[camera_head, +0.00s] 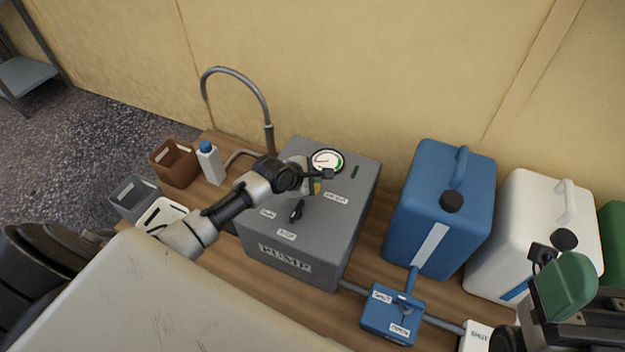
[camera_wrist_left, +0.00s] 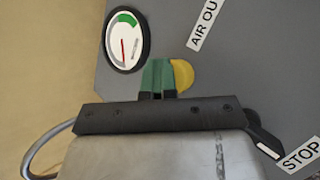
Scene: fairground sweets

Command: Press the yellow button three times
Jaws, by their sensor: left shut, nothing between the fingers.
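The yellow button (camera_wrist_left: 183,75) shows in the left wrist view on the grey top of the pump box, partly hidden behind my fingertips. A small bit of yellow (camera_head: 316,188) shows beside the gripper in the head view. My left gripper (camera_head: 322,176) reaches in from the left over the pump box (camera_head: 343,232). Its green fingertips (camera_wrist_left: 158,77) are shut and empty, and overlap the button's left edge in the wrist view. I cannot tell whether they touch it.
A round gauge (camera_head: 327,161), a dark knob (camera_head: 296,209) and labels sit on the box top. A curved pipe (camera_head: 240,73) stands behind. Blue (camera_head: 425,190) and white (camera_head: 525,215) cans stand right. A blue valve box (camera_head: 391,313) lies in front.

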